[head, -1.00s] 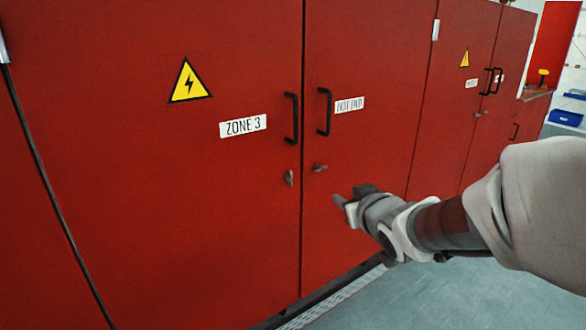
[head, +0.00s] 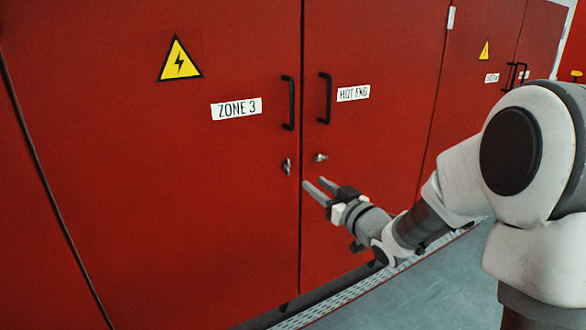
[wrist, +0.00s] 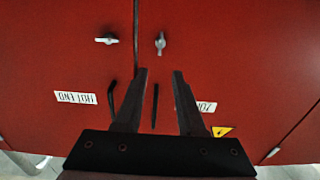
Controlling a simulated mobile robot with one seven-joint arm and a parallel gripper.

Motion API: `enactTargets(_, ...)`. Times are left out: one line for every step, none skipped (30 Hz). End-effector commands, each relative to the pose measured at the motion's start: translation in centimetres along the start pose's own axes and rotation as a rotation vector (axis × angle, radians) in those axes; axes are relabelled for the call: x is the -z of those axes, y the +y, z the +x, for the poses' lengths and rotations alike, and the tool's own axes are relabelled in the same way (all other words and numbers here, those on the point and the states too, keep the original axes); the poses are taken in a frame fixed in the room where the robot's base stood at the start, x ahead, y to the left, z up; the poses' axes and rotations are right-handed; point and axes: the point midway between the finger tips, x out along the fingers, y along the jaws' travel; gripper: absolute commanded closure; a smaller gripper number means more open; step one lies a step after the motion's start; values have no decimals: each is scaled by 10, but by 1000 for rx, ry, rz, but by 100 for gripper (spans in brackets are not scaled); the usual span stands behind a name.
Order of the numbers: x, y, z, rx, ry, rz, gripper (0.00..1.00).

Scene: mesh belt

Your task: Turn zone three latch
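The zone three latch (head: 286,166) is a small grey metal handle on the red left door, below the "ZONE 3" label (head: 237,108), standing about upright. In the wrist view, which is upside down, this latch (wrist: 160,43) shows just beyond the fingertips, roughly in line with the gap between them. My gripper (head: 315,185) is open and empty, in front of the doors, slightly right of and below the latch in the head view. Its two dark fingers also show in the wrist view (wrist: 160,72). They look apart from the latch.
A similar latch (head: 320,157) lies about level on the right door, marked "HOT END" (head: 353,93). Black pull handles (head: 288,103) (head: 325,98) flank the door seam. A floor grating (head: 345,292) runs along the cabinet foot. Grey floor (head: 420,295) is open at right.

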Motion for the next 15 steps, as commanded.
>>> enactTargets(-1, -2, 13, 4, 2, 0, 61)
enactTargets(-1, -1, 19, 3, 0, 1, 61)
enactTargets(-1, -1, 27, 3, 1, 1, 61)
enactTargets(-1, -2, 34, 4, 1, 0, 61)
enactTargets(-1, -2, 40, 3, 0, 1, 61)
enactTargets(-1, -1, 47, 2, 1, 0, 61)
enactTargets(-1, -1, 53, 2, 1, 0, 61)
enactTargets(-1, -2, 59, 3, 1, 1, 61)
enactTargets(-1, -2, 67, 3, 1, 0, 61)
enactTargets(-1, -1, 72, 2, 0, 0, 61)
enactTargets(-1, -1, 78, 2, 0, 0, 61)
enactTargets(-1, -1, 84, 2, 1, 0, 61)
enactTargets(-1, -1, 89, 1, 0, 0, 61)
enactTargets(-1, -1, 93, 1, 1, 0, 61)
enactTargets(-1, -1, 98, 0, 0, 0, 61)
